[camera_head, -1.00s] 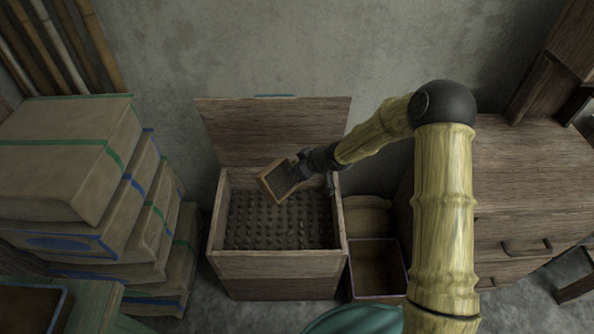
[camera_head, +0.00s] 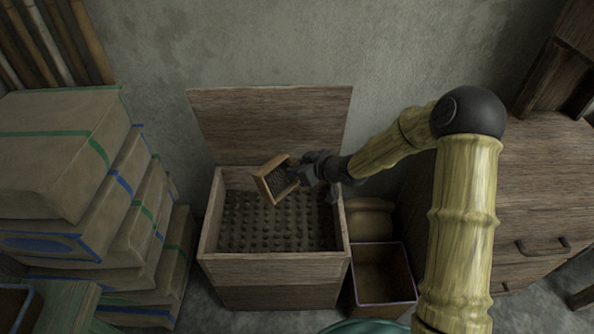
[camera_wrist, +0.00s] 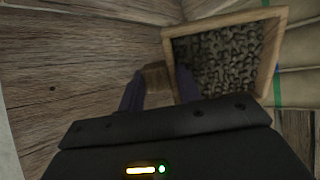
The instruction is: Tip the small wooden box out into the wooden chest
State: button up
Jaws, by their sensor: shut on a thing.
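The small wooden box (camera_head: 261,189) is held tilted above the open wooden chest (camera_head: 275,270), its open face turned toward the left and front. My gripper (camera_head: 304,174) is shut on it from the right. In the wrist view the box rim (camera_wrist: 225,19) frames many small dark lumps inside. There my gripper (camera_wrist: 156,88) has its fingers around a wooden block at the box's side. The chest lid (camera_head: 270,125) stands up at the back. Rows of dark rounded lumps cover the chest's inside. My gripper and the box hide part of its back.
An open small bin (camera_head: 383,275) sits right of the chest, with a wooden drawer cabinet (camera_head: 545,190) farther right. A plain wall is behind the chest.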

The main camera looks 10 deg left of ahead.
jog(key=shift+d+f+y+b, duration=0.15)
jog(key=shift+f+y+b, duration=0.2)
jog(key=shift+b, duration=0.65)
notch_tip(320, 180, down, 4)
jog(key=t+y+b, duration=0.1)
jog(key=y+b, duration=0.1)
jog(key=b, duration=0.3)
jog(key=t+y+b, duration=0.1)
jog(key=y+b, duration=0.1)
jog(key=b, duration=0.3)
jog(key=t+y+b, duration=0.1)
jog(key=y+b, duration=0.1)
jog(key=b, duration=0.3)
jog(key=shift+r+t, duration=0.25)
jog(key=shift+t, duration=0.15)
jog(key=shift+s+r+y+b, duration=0.1)
jog(key=shift+y+b, duration=0.15)
jog(key=shift+b, duration=0.15)
